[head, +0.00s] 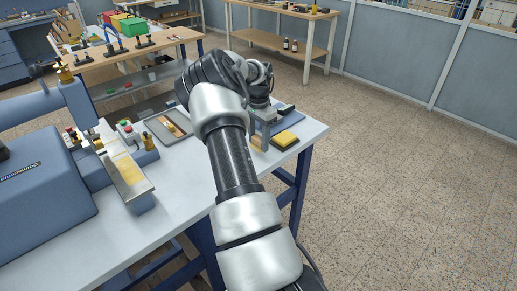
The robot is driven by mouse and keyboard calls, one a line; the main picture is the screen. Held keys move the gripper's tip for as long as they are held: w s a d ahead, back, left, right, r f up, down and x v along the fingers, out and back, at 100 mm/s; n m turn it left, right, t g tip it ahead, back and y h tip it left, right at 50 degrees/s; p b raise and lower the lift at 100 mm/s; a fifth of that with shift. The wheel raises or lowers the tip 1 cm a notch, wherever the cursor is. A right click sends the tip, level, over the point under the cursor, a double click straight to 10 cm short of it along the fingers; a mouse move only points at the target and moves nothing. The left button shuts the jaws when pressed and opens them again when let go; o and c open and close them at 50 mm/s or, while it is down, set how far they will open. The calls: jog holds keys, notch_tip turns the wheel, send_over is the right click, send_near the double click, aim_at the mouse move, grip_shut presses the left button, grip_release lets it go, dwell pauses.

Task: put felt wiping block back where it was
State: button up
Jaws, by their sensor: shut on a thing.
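My gripper (262,134) is at the right end of the blue-legged worktable, low over its top. It is shut on a small tan block (257,142), which I take to be the felt wiping block. Only part of this block shows, as my arm and gripper cover the rest. I cannot tell whether it touches the table. A yellow pad with a dark base (284,139) lies just right of the gripper, close to the table's edge.
A blue-grey mat (290,118) lies behind the gripper. A tray (174,126) with tan pieces lies left of my arm. The blue stamping press (40,185) fills the left, beside a control box with a red button (127,128). Open floor (400,190) lies to the right.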

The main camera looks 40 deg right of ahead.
jog(key=shift+f, duration=1.95)
jog(key=shift+f, duration=0.2)
jog(key=o, duration=1)
